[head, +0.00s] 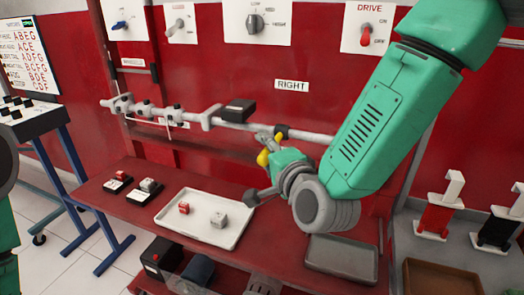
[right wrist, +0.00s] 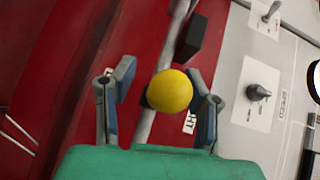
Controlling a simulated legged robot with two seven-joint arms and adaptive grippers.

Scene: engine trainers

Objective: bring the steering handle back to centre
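The steering handle shows as a yellow ball knob (head: 263,157) close to a grey horizontal bar on the red panel. The knob also shows large in the right wrist view (right wrist: 168,91), where it hides part of the bar behind it. My right gripper (head: 257,170) is at the knob, below the bar. In the right wrist view its two fingers (right wrist: 162,103) are apart, one on each side of the knob. A gap shows on the left, while the right finger looks close to the knob; contact is unclear. My left gripper is out of view.
A "RIGHT" label (head: 291,85) is on the panel above the bar. A black block (head: 237,111) sits on the bar. A white tray (head: 171,221) with red and grey blocks lies on the red bench below. A grey tray (head: 342,257) lies to its right.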

